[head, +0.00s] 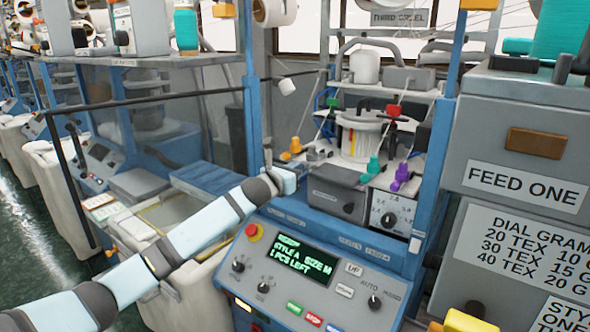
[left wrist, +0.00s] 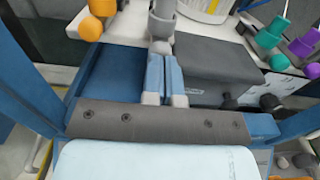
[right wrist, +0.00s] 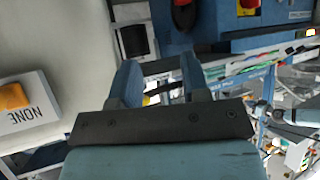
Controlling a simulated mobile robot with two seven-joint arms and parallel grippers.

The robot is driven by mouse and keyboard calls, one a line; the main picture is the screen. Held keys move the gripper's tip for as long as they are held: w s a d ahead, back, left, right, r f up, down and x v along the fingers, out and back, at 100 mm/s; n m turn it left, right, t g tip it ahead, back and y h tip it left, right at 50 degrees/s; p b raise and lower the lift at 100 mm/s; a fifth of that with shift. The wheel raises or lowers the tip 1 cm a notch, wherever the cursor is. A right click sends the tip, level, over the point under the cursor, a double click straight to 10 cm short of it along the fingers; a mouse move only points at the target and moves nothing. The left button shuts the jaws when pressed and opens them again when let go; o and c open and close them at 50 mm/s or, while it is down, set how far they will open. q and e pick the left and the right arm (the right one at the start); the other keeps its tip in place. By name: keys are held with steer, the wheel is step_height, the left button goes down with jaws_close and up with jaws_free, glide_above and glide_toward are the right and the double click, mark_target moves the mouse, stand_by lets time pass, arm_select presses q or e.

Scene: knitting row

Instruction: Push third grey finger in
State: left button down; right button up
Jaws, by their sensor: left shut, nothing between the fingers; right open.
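A grey finger (head: 318,155) sits on the knitting machine, between the orange fingers (head: 292,149) and the teal finger (head: 373,165). In the left wrist view the grey finger (left wrist: 162,22) stands straight beyond my left fingertips, with its lower end by them; I cannot tell if they touch. My left gripper (left wrist: 163,62) is shut with nothing between its blue fingers. In the head view my left gripper (head: 284,180) is at the machine's left front, below the orange fingers. My right gripper (right wrist: 156,72) is open and empty; it is out of the head view.
A dark grey box (head: 338,190) stands just right of my left gripper. Purple fingers (head: 402,174) and a dial box (head: 391,212) are further right. The control panel (head: 315,265) lies in front. A NONE block (right wrist: 27,100) is left of my right gripper.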

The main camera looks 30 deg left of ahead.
mark_target(312, 158)
arm_select(q)
steer(key=shift+w+d+r+p, duration=0.1)
steer(key=shift+w+p, duration=0.05)
steer(key=shift+w, duration=0.65)
steer(key=shift+w+d+r+p, duration=0.1)
steer(key=shift+w+p, duration=0.05)
steer(key=shift+w, duration=0.65)
steer(key=shift+r, duration=0.1)
steer(key=shift+r, duration=0.1)
